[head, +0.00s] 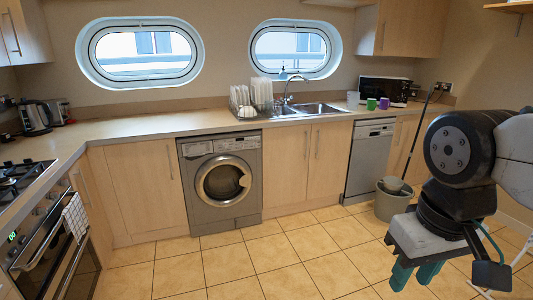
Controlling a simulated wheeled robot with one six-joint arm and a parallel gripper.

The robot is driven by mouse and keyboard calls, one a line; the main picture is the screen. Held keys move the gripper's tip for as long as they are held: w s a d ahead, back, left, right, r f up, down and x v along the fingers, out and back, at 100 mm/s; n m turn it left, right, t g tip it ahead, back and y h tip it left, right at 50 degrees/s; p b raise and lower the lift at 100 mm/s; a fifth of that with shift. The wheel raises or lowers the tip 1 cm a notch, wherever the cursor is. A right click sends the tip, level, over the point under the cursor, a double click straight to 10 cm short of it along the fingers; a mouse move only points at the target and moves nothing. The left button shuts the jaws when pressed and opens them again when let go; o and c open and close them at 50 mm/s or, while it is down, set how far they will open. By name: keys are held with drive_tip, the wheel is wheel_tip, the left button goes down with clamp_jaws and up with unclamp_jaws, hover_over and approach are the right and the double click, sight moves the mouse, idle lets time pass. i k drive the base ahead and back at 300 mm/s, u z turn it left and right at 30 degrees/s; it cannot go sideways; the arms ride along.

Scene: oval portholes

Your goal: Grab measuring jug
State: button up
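I cannot make out a measuring jug for certain in the head view. My gripper (413,277) hangs at the lower right, pointing down over the tiled floor. Its two teal fingers are apart with nothing seen between them. It is well in front of the counter (150,127) and touches nothing that I can see. On the far right of the counter stand a white cup (353,100), a green mug (371,104) and a purple mug (384,103).
A dish rack (247,112) with dishes stands beside the sink (315,108). A kettle (34,118) is at the left, behind the hob (18,178). A grey bucket (392,203) with a mop stands on the floor near my arm. The middle floor is clear.

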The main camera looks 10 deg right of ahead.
sight(353, 98)
drive_tip(key=z, duration=0.85)
drive_tip(key=i, duration=1.8)
drive_tip(key=z, duration=0.55)
drive_tip(key=i, duration=2.2)
drive_tip(key=u, duration=1.05)
drive_tip(key=i, duration=1.35)
drive_tip(key=u, duration=0.6)
